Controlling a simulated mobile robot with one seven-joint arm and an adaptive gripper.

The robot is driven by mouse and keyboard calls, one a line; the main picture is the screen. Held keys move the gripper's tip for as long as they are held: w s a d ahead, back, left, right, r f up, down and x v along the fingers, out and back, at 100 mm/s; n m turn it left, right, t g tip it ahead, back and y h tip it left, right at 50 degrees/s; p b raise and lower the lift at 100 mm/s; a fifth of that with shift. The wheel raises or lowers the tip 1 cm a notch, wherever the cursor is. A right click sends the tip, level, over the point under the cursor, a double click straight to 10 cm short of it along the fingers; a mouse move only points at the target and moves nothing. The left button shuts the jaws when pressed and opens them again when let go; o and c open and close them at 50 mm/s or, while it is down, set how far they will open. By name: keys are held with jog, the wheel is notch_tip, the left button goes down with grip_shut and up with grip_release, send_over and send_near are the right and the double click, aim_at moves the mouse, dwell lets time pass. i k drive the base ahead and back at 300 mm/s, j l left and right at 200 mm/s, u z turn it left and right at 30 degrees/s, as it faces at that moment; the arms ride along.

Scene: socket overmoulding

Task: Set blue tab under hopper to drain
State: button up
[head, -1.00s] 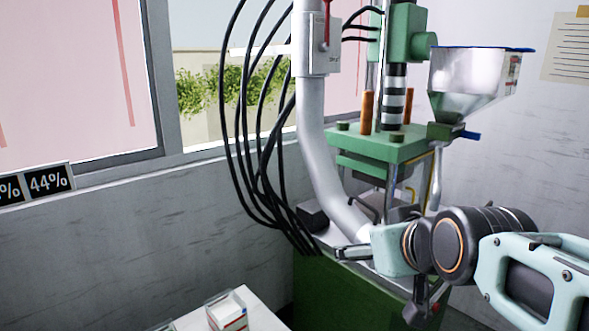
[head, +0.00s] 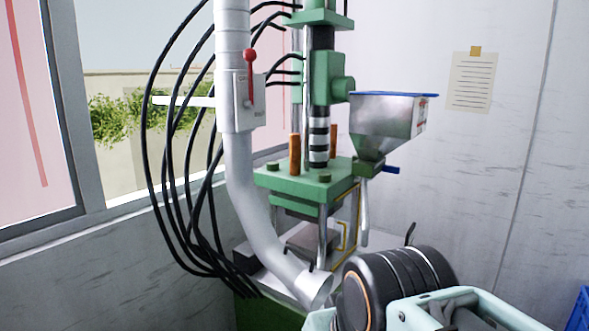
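The hopper (head: 384,118) is a grey metal funnel with a blue rim, fixed on the right side of the green moulding machine (head: 305,183). Under it, the blue tab (head: 391,170) sticks out to the right from the hopper's neck. A thin pale tube hangs below the neck. My arm is in the lower right, below and in front of the hopper, apart from the tab. My gripper's fingers are hidden or cut off at the bottom edge.
A silver duct (head: 252,190) with a red-knobbed lever box (head: 246,98) curves down left of the machine. Black cables (head: 163,190) hang farther left. A notice (head: 471,82) is on the right wall, and a blue crate (head: 579,310) shows at the lower right corner.

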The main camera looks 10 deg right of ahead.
aim_at(388, 168)
jog(key=i+l, duration=0.15)
jog(key=l, duration=0.25)
jog(key=i+l, duration=0.15)
jog(key=l, duration=0.2)
jog(key=i+l+u, duration=0.1)
jog(key=l, duration=0.3)
jog(key=l+z, duration=0.2)
jog(key=l, duration=0.2)
jog(key=i+l+z, duration=0.15)
jog(key=l, duration=0.25)
jog(key=i+j+u, duration=0.2)
jog(key=u, duration=0.2)
jog(key=j, duration=0.1)
